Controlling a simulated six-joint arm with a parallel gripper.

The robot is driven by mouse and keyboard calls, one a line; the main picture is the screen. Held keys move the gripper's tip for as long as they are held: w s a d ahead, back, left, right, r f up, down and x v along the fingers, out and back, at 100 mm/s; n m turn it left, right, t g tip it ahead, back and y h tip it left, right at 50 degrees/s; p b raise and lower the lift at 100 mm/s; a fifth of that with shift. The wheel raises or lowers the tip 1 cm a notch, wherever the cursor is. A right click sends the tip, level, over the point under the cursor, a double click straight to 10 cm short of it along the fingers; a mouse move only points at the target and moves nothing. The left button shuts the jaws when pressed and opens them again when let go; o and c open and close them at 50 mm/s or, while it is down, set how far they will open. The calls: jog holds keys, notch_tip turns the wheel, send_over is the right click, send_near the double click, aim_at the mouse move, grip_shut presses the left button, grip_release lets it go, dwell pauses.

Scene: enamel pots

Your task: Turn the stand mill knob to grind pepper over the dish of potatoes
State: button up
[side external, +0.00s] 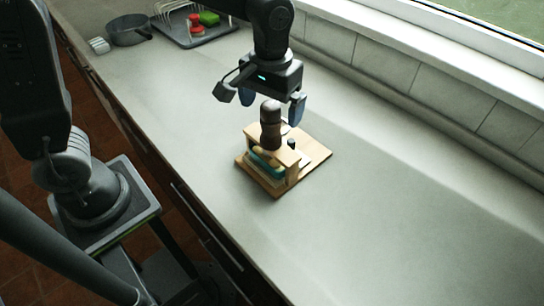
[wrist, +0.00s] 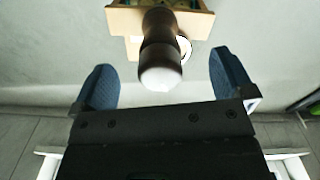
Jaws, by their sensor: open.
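The dark brown mill (side external: 271,126) stands upright in a light wooden stand (side external: 293,171) on the counter. In the wrist view the mill (wrist: 161,50) shows from above, its rounded top pale with glare, against part of the stand (wrist: 123,20). A dish of potatoes (side external: 264,163) sits low in the stand, beneath the mill, partly hidden by the frame. My gripper (side external: 272,103) is open and empty above the mill. In the wrist view its two blue fingers (wrist: 166,80) are well apart, with the mill top between and slightly beyond them.
A grey tray with a rack (side external: 195,30), holding red and green items, lies at the far back left. A dark pan (side external: 128,30) and a small white object (side external: 99,45) are beside it. The counter (side external: 400,220) is clear on the right. A tiled wall and window run along the back.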

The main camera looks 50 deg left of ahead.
jog(key=n, duration=0.7)
jog(key=shift+n, duration=0.3)
jog(key=c, duration=1.4)
